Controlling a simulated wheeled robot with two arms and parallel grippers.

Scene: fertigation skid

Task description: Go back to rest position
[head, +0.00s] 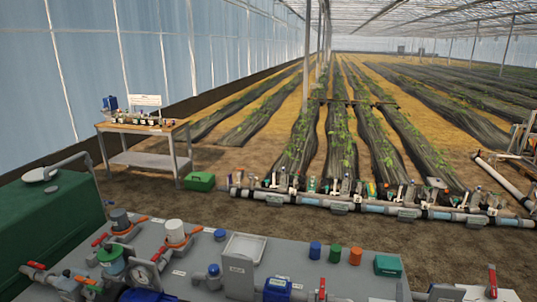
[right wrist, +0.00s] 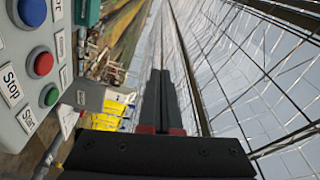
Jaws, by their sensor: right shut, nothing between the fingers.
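My right gripper (right wrist: 160,75) shows in the right wrist view with its two dark fingers together and nothing between them. The fingers point up the picture, towards the greenhouse roof and wall. A grey control box (right wrist: 22,75) is at the left of that view, apart from the fingers. It carries a blue button, a red button (right wrist: 40,62) and a green button (right wrist: 49,96), with Stop and Start labels. I cannot make out either gripper clearly in the head view. My left gripper is not seen.
The grey skid deck (head: 330,270) with valves and coloured caps fills the front. A green tank (head: 50,220) stands at left. A workbench (head: 150,128) with bottles, a green box (head: 199,181) and a long pipe manifold (head: 300,198) lie beyond. Bare soil lies between skid and manifold.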

